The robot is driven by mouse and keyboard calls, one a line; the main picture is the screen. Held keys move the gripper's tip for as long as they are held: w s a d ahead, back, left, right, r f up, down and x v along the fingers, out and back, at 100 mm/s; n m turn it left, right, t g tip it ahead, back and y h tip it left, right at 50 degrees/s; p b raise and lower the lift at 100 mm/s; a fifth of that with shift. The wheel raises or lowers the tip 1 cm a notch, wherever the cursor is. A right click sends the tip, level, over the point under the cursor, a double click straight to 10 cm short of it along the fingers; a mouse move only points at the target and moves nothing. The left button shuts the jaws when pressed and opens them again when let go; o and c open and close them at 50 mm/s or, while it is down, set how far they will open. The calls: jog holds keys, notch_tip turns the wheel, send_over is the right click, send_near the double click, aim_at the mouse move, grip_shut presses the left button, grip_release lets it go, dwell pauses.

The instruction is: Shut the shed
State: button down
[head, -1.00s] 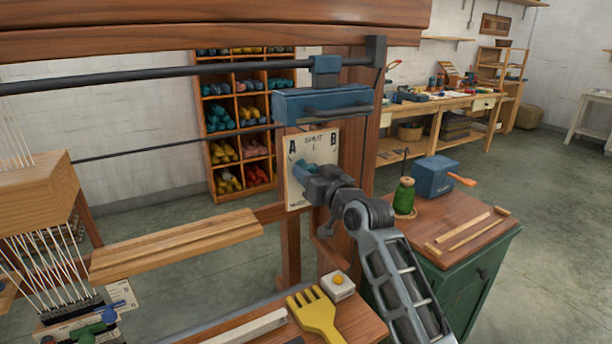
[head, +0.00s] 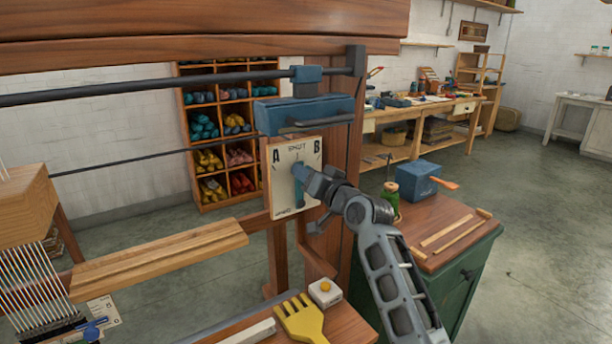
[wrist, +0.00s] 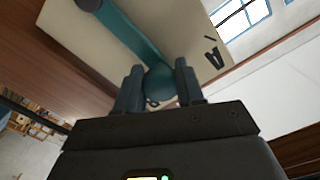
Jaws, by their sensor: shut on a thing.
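A cream plate (head: 280,190) on the loom's right post is marked A at left, SHUT at top middle and B at right. A teal lever (head: 299,196) on it stands close to upright, its upper end under the SHUT mark. My gripper (head: 304,178) is at that upper end. In the wrist view the fingers of my gripper (wrist: 158,67) are shut around the round knob of the teal lever (wrist: 128,37), in front of the plate (wrist: 80,45). My gripper partly hides the lever in the head view. Pale warp threads (head: 35,275) run at the lower left.
A blue box (head: 305,113) and dark rods sit above the plate. A wooden beam (head: 160,255) lies to its left. A yellow comb (head: 301,318) and a small white block with a yellow button (head: 325,292) lie below. A green cabinet (head: 465,270) stands at right.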

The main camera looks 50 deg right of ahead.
jog(key=c, duration=0.7)
grip_release()
jog(key=b+v, duration=0.1)
jog(key=v, duration=0.7)
jog(key=shift+w, duration=0.1)
